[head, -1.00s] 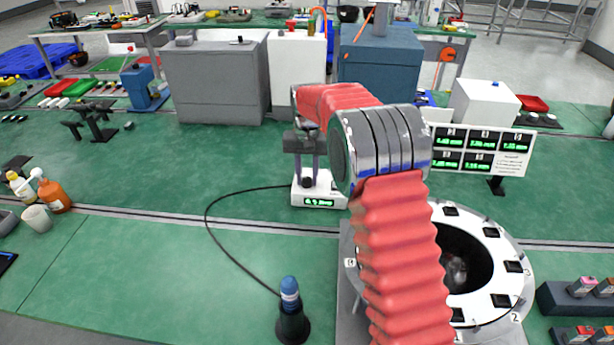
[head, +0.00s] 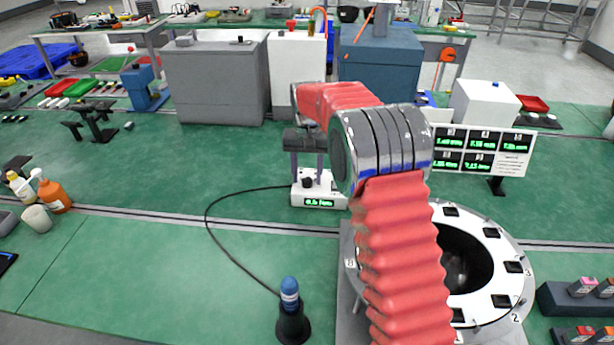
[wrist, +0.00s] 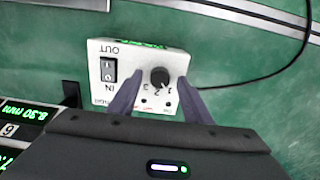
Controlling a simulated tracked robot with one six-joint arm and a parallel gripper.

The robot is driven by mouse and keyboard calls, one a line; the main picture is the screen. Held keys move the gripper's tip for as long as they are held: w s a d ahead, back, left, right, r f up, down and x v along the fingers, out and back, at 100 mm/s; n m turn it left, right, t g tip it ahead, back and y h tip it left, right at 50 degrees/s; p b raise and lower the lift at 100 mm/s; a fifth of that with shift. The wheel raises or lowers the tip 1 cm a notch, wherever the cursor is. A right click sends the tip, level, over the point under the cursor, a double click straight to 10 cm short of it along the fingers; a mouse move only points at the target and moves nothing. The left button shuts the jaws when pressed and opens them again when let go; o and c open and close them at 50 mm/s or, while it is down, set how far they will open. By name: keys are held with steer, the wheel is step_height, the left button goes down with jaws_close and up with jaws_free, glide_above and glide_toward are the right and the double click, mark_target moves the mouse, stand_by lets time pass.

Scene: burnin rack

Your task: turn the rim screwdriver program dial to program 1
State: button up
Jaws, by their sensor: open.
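The program dial (wrist: 159,77) is a round black knob on a small white box. The digits 1, 2 and 3 are printed beside it, upside down in the wrist view; its exact pointer position is too small to tell. The dial also shows in the head view (head: 308,182). My gripper (wrist: 159,79) is open, with one dark finger on each side of the dial and visible gaps between. In the head view my gripper (head: 306,174) is over the white box (head: 330,193), which has a lit green display (head: 319,202).
The same box carries a black IN/OUT rocker switch (wrist: 109,71). A blue-topped screwdriver (head: 290,294) stands in a dark holder, with a black cable. A white ring (head: 501,300) with numbered slots and a display board (head: 514,167) are at the right.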

step_height(320, 180, up, 13)
stand_by(0.5)
steer(key=shift+w, duration=0.1)
steer(key=n, duration=0.1)
glide_above(308, 181)
step_height(308, 181, down, 4)
steer(key=s, duration=0.3)
steer(key=s+d+r+t, duration=0.2)
steer(key=s, duration=1)
steer(key=s+d+r+t, duration=0.1)
steer(key=s+d+r, duration=0.2)
steer(key=s, duration=0.9)
steer(key=s+d+r+n+t, duration=0.1)
steer(key=s+d+r+t, duration=0.1)
steer(key=s, duration=1)
steer(key=shift+d+r+t, duration=0.25)
steer(key=shift+d+t, duration=0.05)
steer(key=shift+d, duration=0.35)
